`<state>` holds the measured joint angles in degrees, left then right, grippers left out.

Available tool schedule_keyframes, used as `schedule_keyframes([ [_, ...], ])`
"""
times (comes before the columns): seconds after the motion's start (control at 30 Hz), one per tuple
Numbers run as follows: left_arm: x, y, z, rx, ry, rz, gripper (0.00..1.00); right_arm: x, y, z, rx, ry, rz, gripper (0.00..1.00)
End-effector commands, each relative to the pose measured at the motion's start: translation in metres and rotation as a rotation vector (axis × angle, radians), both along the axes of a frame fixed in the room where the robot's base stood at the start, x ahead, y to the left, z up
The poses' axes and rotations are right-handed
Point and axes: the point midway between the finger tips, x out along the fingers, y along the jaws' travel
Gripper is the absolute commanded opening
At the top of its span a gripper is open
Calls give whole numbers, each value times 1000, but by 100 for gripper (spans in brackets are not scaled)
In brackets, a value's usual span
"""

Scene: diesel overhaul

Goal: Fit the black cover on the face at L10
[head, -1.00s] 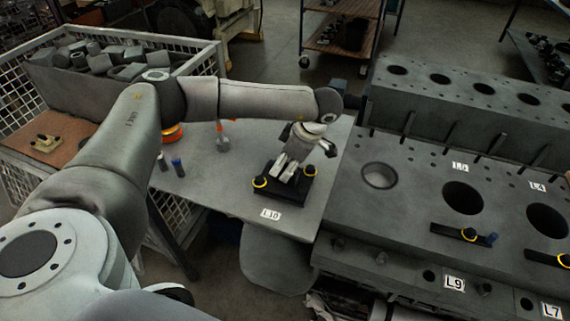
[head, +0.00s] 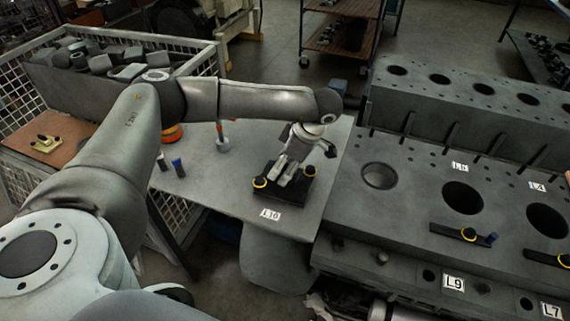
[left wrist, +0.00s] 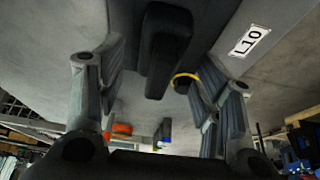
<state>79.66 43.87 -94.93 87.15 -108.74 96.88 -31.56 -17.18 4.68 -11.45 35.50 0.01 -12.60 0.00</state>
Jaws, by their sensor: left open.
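The black cover (head: 281,194) lies on the front end of the grey table, just behind the L10 label (head: 270,214). Yellow-ringed black knobs show at its left and right ends. My left gripper (head: 288,173) is over the cover's middle, pointing down. In the left wrist view its fingers (left wrist: 162,85) are spread either side of a black raised bar on the cover (left wrist: 168,50); I cannot tell whether they touch it. The L10 label (left wrist: 250,41) shows at upper right there. The fingers partly hide the cover. My right gripper is not in view.
A wire crate of grey parts (head: 105,62) is at the back left. The engine block (head: 410,190), with black bars near L9, fills the right.

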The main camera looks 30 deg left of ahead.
Motion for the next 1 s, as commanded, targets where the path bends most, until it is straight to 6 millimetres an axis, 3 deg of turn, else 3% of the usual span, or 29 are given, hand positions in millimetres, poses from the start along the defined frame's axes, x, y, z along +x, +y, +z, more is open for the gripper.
schedule_keyframes([
  [0.17, 2, -5, 12, -1, -2, -1, 60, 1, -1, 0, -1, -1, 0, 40],
  [0.63, 11, -39, 97, 0, -4, -1, 60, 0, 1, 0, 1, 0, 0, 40],
  [1.0, 12, -45, 112, 1, -2, 0, 60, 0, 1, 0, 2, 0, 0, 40],
])
